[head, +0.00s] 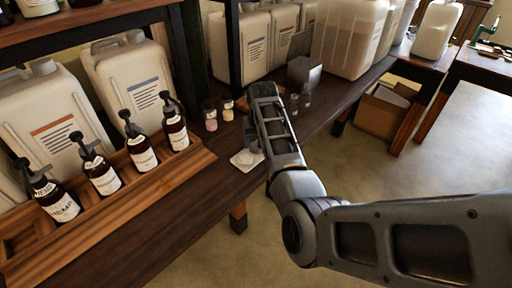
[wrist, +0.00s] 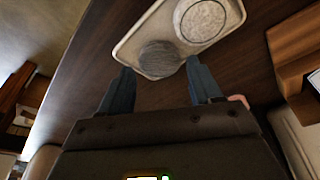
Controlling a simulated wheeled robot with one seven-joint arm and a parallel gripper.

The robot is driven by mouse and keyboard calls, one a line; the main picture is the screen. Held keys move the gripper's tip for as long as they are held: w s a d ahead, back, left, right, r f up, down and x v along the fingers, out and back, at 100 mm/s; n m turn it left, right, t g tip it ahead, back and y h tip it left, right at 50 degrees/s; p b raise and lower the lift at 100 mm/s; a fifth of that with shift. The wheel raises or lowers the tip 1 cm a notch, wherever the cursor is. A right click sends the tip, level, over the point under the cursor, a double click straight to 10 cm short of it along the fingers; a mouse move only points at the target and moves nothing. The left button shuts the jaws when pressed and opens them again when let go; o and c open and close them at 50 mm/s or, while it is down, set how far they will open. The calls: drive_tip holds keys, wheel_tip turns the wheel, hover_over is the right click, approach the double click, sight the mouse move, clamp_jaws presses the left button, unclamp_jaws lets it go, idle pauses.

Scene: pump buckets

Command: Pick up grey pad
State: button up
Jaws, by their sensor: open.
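The grey pad (wrist: 158,58) is round with a ridged surface and lies on a pale tray (wrist: 128,48) in the wrist view. A round, speckled whitish piece (wrist: 200,20) lies beside it on the same tray. My gripper (wrist: 160,82) is open and empty, its two dark fingers apart, with the pad just beyond and between the tips. In the head view the pale tray (head: 240,164) sits on the dark wooden bench near its front edge. My gripper (head: 254,138) is over its back part and largely hides the pad there.
A wooden crate (head: 196,160) with several brown pump bottles stands to the left on the bench. Two small jars (head: 211,119) stand behind the tray. A metal box (head: 303,73) and small bottles are to the right. Large white jugs line the back.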

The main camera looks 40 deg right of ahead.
drive_tip(key=shift+x, duration=1.15)
drive_tip(key=shift+c, duration=0.5)
drive_tip(key=c, duration=0.6)
drive_tip(key=shift+c, duration=0.3)
